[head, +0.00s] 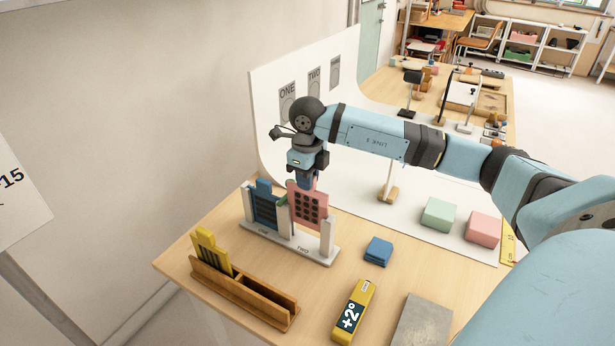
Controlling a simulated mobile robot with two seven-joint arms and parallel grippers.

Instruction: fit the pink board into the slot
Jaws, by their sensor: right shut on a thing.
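The pink board (310,207), with rows of dark holes, is upright at the right half of a pale slotted stand (327,240). My right gripper (306,183) is above it, shut on its top edge. The board is at the stand's middle and right posts, over the part marked TWO. Its lower edge seems to be a little above the base; I cannot tell whether its sides are in the grooves. A blue board (265,207) stands in the left part, marked ONE. My left gripper is not in view.
A wooden rack (258,301) with a yellow board (211,250) is in front. A blue block (378,251), a yellow +2° device (353,312) and a grey slab (411,320) lie to the right. Green (438,215) and pink (483,229) blocks are behind. A white curved backdrop (268,110) rises behind the stand.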

